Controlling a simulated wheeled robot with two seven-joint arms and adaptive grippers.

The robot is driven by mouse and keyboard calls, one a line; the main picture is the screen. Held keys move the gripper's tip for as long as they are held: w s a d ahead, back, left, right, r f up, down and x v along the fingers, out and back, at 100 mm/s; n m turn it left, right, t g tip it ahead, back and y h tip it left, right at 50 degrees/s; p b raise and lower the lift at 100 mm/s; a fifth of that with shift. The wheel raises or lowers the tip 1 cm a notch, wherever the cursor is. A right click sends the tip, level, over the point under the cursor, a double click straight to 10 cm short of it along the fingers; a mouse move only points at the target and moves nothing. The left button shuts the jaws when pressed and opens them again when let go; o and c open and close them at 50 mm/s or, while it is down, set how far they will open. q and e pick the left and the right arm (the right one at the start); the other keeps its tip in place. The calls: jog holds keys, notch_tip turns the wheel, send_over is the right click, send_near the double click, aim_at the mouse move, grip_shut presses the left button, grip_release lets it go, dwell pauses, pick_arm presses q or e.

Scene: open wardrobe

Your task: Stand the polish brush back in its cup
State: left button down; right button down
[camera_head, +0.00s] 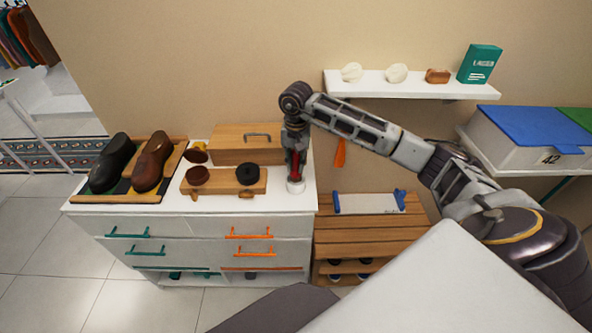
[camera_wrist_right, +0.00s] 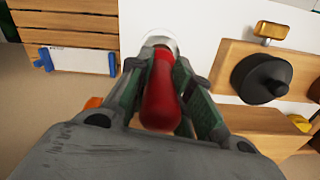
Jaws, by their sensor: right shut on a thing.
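My right gripper (camera_head: 293,152) points down over the right end of the white dresser top. It is shut on the red handle of the polish brush (camera_head: 295,163), which is held about upright. In the right wrist view the red handle of the brush (camera_wrist_right: 161,98) is between the two fingers. The small whitish cup (camera_head: 295,187) stands on the dresser directly below; its pale rim (camera_wrist_right: 158,40) shows beyond the handle in the right wrist view. The brush's lower end is hidden, so I cannot tell how far it is inside the cup. My left gripper is out of view.
A wooden tray (camera_head: 222,188) with a dark round brush (camera_head: 248,174) lies left of the cup. A wooden box (camera_head: 232,143) stands behind. Two shoes rest on a board (camera_head: 120,199) at the left. A wooden slatted rack (camera_head: 365,229) stands right of the dresser.

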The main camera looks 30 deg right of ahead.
aim_at(296, 170)
jog(key=shift+f, duration=1.45)
jog(key=shift+f+p, duration=0.3)
jog(key=shift+f, duration=0.1)
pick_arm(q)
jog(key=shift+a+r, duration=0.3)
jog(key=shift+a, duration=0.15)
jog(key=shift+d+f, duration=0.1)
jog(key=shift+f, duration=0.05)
pick_arm(e)
jog(key=shift+f, duration=0.15)
jog(key=c, duration=1.3)
grip_release()
